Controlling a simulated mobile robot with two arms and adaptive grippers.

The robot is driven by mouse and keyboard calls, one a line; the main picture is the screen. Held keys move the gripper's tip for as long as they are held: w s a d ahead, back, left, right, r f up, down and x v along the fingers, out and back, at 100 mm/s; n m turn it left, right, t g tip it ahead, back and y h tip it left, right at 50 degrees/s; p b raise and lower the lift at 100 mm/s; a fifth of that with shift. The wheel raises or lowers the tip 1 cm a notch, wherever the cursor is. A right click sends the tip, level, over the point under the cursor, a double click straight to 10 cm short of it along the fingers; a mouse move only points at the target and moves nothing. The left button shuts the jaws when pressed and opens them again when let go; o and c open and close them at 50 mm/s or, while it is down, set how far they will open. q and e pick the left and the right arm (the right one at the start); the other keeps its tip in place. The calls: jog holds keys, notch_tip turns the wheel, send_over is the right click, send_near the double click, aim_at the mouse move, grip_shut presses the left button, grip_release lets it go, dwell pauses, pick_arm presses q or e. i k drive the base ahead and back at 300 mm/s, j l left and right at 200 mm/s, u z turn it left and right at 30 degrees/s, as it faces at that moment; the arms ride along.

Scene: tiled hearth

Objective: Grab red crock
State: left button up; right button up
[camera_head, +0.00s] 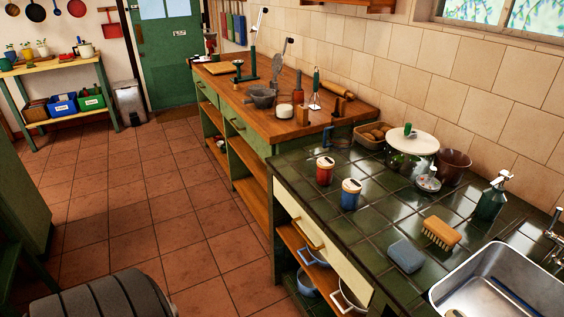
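The red crock (325,171) stands upright on the dark green tiled counter (379,228), near its front-left part. It is small, with a pale band at the top and a dark mark on its lid. A similar blue crock (351,195) stands close to it, nearer to me and a little to the right, with a narrow gap between them. Neither of my grippers shows in the head view.
A sponge (406,256), a brush (440,233) and a steel sink (497,291) are on the right. A green bottle (490,201), a brown bowl (453,167) and a lidded glass jar (409,151) stand behind. The tiled floor (190,230) left of the counter is mostly clear.

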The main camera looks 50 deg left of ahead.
aim_at(325, 164)
jog(key=u, duration=1.15)
jog(key=i+j+z, duration=0.1)
jog(key=z, duration=0.35)
jog(key=i+j+z, duration=0.1)
jog(key=z, duration=0.35)
jog(key=j+z, duration=0.25)
jog(key=z, duration=0.2)
jog(key=j+z, duration=0.3)
jog(key=j, duration=0.6)
jog(key=j+z, duration=0.35)
jog(key=j, duration=0.55)
jog(key=j+z, duration=0.3)
jog(key=j, duration=0.55)
jog(key=k, duration=0.05)
